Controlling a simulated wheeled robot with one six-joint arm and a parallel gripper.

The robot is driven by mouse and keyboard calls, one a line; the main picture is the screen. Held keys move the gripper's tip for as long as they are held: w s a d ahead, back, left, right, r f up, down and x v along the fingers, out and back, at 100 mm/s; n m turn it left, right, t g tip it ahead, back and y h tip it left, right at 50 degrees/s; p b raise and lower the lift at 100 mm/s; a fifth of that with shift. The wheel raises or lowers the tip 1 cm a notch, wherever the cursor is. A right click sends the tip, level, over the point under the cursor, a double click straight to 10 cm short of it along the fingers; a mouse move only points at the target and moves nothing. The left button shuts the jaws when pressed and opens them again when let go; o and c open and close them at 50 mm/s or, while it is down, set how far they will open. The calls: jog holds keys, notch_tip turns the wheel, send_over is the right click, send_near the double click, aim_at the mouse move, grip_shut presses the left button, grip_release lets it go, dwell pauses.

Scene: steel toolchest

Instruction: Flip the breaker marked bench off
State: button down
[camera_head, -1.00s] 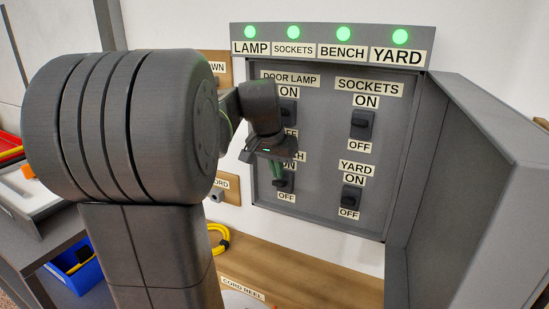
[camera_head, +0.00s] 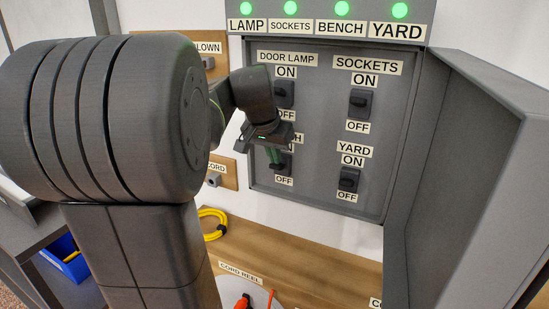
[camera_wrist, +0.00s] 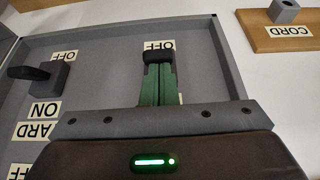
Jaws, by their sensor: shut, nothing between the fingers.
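The bench breaker (camera_head: 284,167) is the lower left one on the grey panel, with its label partly hidden behind my gripper. Its OFF label shows below it. The BENCH lamp (camera_head: 341,9) glows green. My gripper (camera_head: 275,157) is shut and empty, with its green fingers at the bench breaker. In the upside-down wrist view, the fingertips (camera_wrist: 158,66) are right at the dark breaker lever (camera_wrist: 158,54), beside an OFF label. I cannot tell whether they touch or exactly how the lever is tilted.
The yard breaker (camera_head: 348,179) is to the right, the sockets breaker (camera_head: 360,103) above it, and the door lamp breaker (camera_head: 285,94) above my gripper. All panel lamps are green. The open cabinet door (camera_head: 465,170) stands on the right. A wooden bench (camera_head: 320,272) is below.

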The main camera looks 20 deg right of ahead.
aim_at(274, 166)
jog(key=shift+s+a+f+t+h+b, duration=0.25)
jog(key=shift+f+t+h+b, duration=0.3)
jog(key=shift+b, duration=1.6)
jog(key=shift+s+a+f+t+h+b, duration=0.2)
jog(key=shift+f+t+h+b, duration=0.35)
jog(key=shift+b, duration=1.6)
jog(key=h+b, duration=0.1)
jog(key=b, duration=0.3)
jog(key=f+t+h+b, duration=0.1)
jog(key=b, duration=0.2)
jog(key=a+t+b, duration=0.1)
jog(key=b, duration=0.3)
jog(key=shift+s+f+h+b, duration=0.2)
jog(key=shift+s+h+b, duration=0.05)
jog(key=shift+h+b, duration=0.15)
jog(key=shift+r, duration=0.1)
jog(key=shift+r+p, duration=0.65)
jog(key=shift+r, duration=0.05)
